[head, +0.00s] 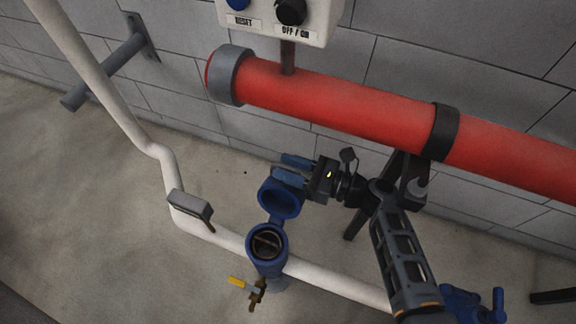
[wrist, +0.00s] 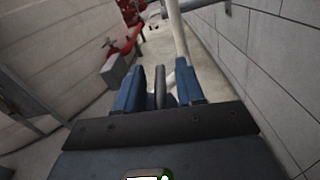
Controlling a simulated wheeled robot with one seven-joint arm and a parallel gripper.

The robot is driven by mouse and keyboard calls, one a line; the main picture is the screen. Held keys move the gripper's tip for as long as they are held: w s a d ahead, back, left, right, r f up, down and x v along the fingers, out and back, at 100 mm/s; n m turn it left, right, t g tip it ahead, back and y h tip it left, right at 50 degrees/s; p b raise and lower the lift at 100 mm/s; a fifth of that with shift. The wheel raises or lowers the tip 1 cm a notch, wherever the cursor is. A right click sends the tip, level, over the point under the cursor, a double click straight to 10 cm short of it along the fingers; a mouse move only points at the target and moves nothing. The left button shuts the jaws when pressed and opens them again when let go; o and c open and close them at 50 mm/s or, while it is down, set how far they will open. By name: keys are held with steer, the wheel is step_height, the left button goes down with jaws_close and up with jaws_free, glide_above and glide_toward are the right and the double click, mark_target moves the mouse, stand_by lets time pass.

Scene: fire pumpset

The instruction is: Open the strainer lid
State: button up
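The blue strainer (head: 267,262) sits on the white pipe in the head view, with its round mouth open and a dark interior showing. Its blue round lid (head: 281,200) stands swung up, away from the mouth, joined to it by a hinge on the far side. My gripper (head: 279,166) is just beyond the lid, its blue fingers pointing left and spread apart. In the wrist view my gripper (wrist: 159,78) shows a gap between its fingers, with a dark narrow upright shape between them that I cannot identify. Whether a finger touches the lid is hard to tell.
A thick red pipe (head: 340,105) runs along the grey block wall behind my arm. The white pipe (head: 335,284) carries a grey bracket (head: 190,206) to the left. A control box (head: 275,15) is above. Open floor lies left.

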steer(key=shift+w+a, duration=0.1)
steer(key=shift+a, duration=0.1)
steer(key=shift+c, duration=0.2)
jaws_close()
stand_by(0.4)
